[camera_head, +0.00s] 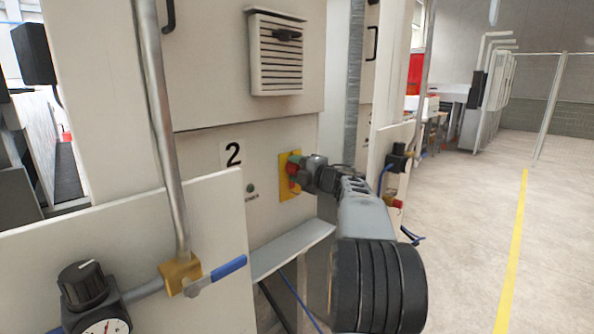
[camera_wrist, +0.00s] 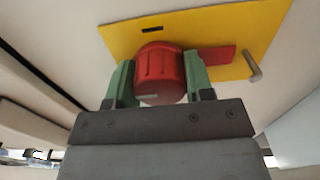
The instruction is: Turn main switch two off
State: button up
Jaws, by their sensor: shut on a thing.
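Main switch two is a red rotary knob (camera_wrist: 160,73) on a yellow plate (camera_wrist: 218,30) in the wrist view. A red bar extends from the knob to the right, beside a small grey peg on the plate. My gripper (camera_wrist: 158,80) has its green fingers on both sides of the knob, shut on it. In the head view, the yellow plate (camera_head: 284,185) is on the cream cabinet below and right of a "2" label (camera_head: 233,153). My gripper (camera_head: 303,173) reaches it from the right and hides part of the switch.
A vent (camera_head: 277,60) is above the switch. A metal pipe (camera_head: 160,120), a blue-handled valve (camera_head: 228,268) and a gauge with a black knob (camera_head: 85,290) stand at the left front. A ledge (camera_head: 292,250) is below. Open floor lies at right.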

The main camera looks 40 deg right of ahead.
jog(key=o, duration=0.9)
jog(key=s, duration=0.4)
jog(key=s+d, duration=0.1)
jog(key=s, duration=0.4)
jog(key=s+d+b, duration=0.1)
jog(key=s, duration=0.3)
jog(key=shift+s+d, duration=0.25)
jog(key=shift+s, duration=0.05)
jog(key=shift+s, duration=0.1)
